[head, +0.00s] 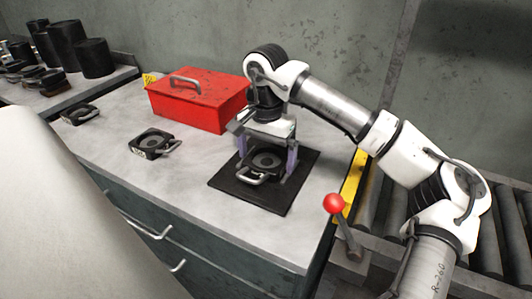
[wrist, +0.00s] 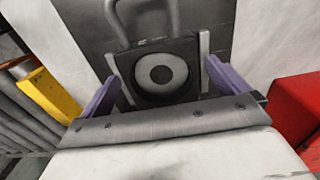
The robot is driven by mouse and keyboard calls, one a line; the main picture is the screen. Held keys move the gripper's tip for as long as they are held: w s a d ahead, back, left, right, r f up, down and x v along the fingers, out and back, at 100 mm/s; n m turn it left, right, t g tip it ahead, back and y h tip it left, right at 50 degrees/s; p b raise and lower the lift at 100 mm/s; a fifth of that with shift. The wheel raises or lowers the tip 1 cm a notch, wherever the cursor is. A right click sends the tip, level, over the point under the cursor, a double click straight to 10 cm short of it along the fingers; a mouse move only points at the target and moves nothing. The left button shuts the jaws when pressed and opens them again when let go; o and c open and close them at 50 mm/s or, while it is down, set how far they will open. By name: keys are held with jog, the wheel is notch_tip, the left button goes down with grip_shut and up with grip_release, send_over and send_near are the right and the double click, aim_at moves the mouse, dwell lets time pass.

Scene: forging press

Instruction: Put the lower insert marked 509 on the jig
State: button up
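A black square insert (head: 265,160) with a round recess and a metal loop handle sits on a dark flat square plate (head: 222,184) on the bench. My gripper (head: 268,165) is over it, purple fingers down on either side. In the wrist view the insert (wrist: 178,95) lies between the spread fingers of my gripper (wrist: 162,82), with light metal strips along its two sides. The fingers look apart from it. A second insert (head: 150,143) with a handle and a small pale marking lies on the bench to the left. No number is readable on either. I cannot tell which part is the jig.
A red toolbox (head: 200,98) stands behind the plate. Another handled insert (head: 79,114) lies farther left. A lever with a red knob (head: 333,203) and a roller conveyor (head: 376,207) are at the right. Black cylinders (head: 68,45) stand at the far left.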

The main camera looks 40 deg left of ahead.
aim_at(266, 163)
notch_tip(266, 163, up, 12)
jog(key=shift+r, duration=0.15)
dwell(0.5)
